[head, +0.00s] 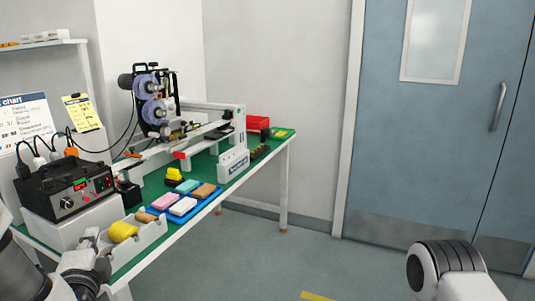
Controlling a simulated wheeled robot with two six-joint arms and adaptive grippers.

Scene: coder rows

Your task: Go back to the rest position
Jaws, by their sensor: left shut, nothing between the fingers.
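My left arm comes in at the lower left. Its gripper (92,238) is small and partly hidden in the picture, beside the near left end of the green-topped table (135,262). It is shut and empty, next to a pale open bin (150,236) with a yellow item (122,231) in it. A rounded white and black part of my right arm shows at the lower right. My right gripper is outside the picture.
A black control box (75,188) stands on a white block at the left. A blue tray (209,201) holds several coloured blocks. A machine with reels (152,100) stands behind, with a red bin (257,123) at the far end.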

